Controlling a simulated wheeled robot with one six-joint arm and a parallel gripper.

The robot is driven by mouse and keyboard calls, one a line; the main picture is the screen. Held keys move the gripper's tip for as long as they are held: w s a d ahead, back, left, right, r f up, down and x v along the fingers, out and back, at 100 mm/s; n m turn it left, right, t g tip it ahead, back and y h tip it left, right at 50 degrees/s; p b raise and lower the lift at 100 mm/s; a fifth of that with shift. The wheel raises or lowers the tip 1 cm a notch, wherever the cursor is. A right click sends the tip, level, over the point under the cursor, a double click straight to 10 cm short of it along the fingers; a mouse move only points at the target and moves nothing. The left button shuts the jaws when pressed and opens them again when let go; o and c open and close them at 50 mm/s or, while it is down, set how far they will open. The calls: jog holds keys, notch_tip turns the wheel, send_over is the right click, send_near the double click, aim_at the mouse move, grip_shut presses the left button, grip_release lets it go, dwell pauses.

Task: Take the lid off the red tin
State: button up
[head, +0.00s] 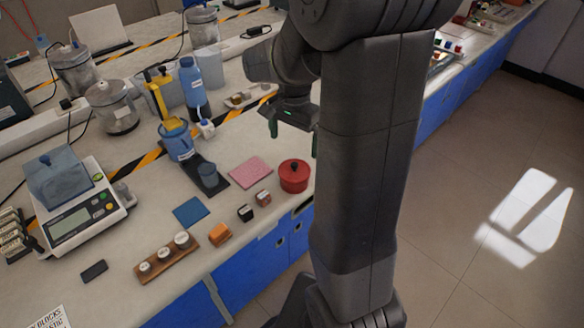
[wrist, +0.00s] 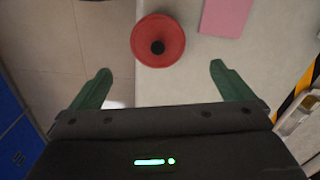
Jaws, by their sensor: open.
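The red tin (head: 294,179) stands near the front edge of the counter, with its red lid (head: 294,166) on top and a dark knob in the lid's middle. In the wrist view the lid (wrist: 171,34) shows from above as a red disc with a black knob (wrist: 158,47). My gripper (head: 293,141) is open and empty, above the counter and near the tin. In the wrist view the green fingers of my gripper (wrist: 159,82) are spread wide, and the tin lies beyond their tips, roughly between their lines. My arm hides part of the counter to the right.
A pink mat (head: 250,172) lies beside the tin. Small blocks (head: 263,198) stand to the left near the front edge. A blue jug (head: 178,141), a blue bottle (head: 193,88) and a scale (head: 77,219) stand farther back or left. The floor (head: 470,220) lies beyond the counter edge.

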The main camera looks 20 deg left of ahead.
aim_at(295, 163)
notch_tip(295, 163, down, 9)
jog(key=shift+w+d+r, duration=0.1)
jog(key=shift+d+r, duration=0.05)
jog(key=shift+r, duration=0.05)
jog(key=c, duration=0.9)
